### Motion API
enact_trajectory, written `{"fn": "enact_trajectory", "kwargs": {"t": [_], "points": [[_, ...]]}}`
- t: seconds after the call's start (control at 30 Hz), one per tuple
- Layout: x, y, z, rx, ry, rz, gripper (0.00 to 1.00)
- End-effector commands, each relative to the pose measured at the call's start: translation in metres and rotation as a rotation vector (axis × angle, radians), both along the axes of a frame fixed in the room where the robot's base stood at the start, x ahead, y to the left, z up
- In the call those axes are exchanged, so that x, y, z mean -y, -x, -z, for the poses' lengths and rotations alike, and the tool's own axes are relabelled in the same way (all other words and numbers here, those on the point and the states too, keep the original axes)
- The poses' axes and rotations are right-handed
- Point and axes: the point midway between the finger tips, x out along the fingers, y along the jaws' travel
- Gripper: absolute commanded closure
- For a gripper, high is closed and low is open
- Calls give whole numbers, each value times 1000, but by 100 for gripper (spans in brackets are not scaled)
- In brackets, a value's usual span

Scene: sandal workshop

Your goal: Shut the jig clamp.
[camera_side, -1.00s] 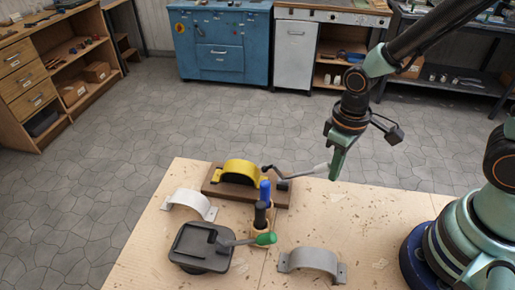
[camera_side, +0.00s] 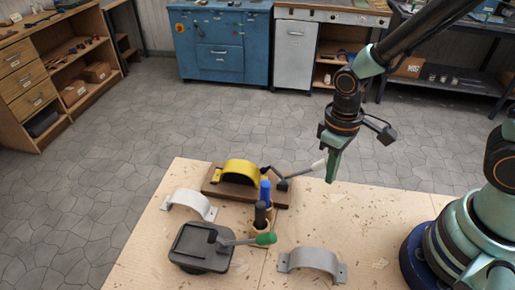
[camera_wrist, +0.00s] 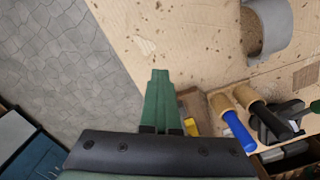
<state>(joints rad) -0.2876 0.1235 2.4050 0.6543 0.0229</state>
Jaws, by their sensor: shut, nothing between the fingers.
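The jig is a brown wooden board (camera_side: 220,190) with a yellow arched strap over a black form (camera_side: 240,172). At its right end stands the jig clamp, a dark pivot with a grey lever ending in a whitish handle (camera_side: 317,166). The lever slants up to the right at a low angle. My gripper (camera_side: 330,180) is shut and empty, pointing down right beside the handle's end; I cannot tell whether they touch. In the wrist view the shut fingers (camera_wrist: 160,75) hide the clamp, and only a bit of yellow strap (camera_wrist: 192,127) shows beside them.
A dark grey fixture (camera_side: 192,245) with a green-handled lever (camera_side: 266,239) sits in front. Grey arches lie left (camera_side: 190,203) and right (camera_side: 312,260).

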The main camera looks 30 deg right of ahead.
Motion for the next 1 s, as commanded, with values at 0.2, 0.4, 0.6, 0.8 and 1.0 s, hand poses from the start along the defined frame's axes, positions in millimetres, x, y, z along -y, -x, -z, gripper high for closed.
{"fn": "enact_trajectory", "kwargs": {"t": [0.2, 0.4, 0.6, 0.8, 1.0], "points": [[-8, -18, -5, 48, -14, 2, 100], [-7, -17, -5, 43, -13, 3, 100], [-9, -19, -6, 42, -12, 2, 100], [-15, -24, -8, 41, -12, 2, 100], [-21, -30, -10, 40, -12, 2, 100]]}}
